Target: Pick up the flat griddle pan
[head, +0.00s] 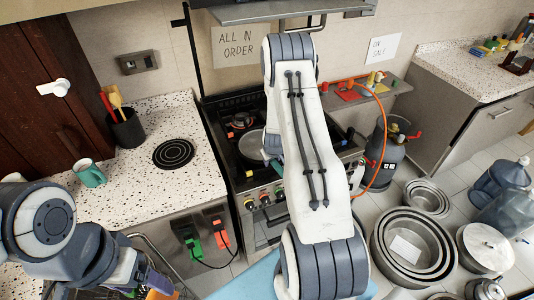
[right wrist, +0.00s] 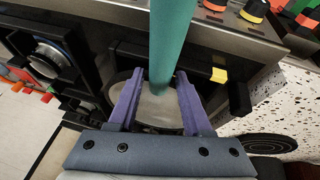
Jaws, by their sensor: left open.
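The flat griddle pan (head: 251,147) is a round grey pan with a teal handle, on the stove in the head view, partly hidden behind my right arm. In the right wrist view the teal handle (right wrist: 171,40) runs down from the top edge towards the grey pan surface (right wrist: 155,112). My right gripper (right wrist: 155,78) is open, with its two purple fingers apart on either side of the handle's line and visible gaps; it is hidden in the head view. My left gripper (head: 156,281) is open at the bottom left, far from the pan and partly cut off.
The stove (head: 255,192) has knobs along its front. The speckled counter (head: 140,185) to its left holds a teal mug (head: 90,173), a utensil holder (head: 126,128) and a black coil plate (head: 173,153). Nested metal pots (head: 412,245) and a gas cylinder (head: 385,155) stand on the right.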

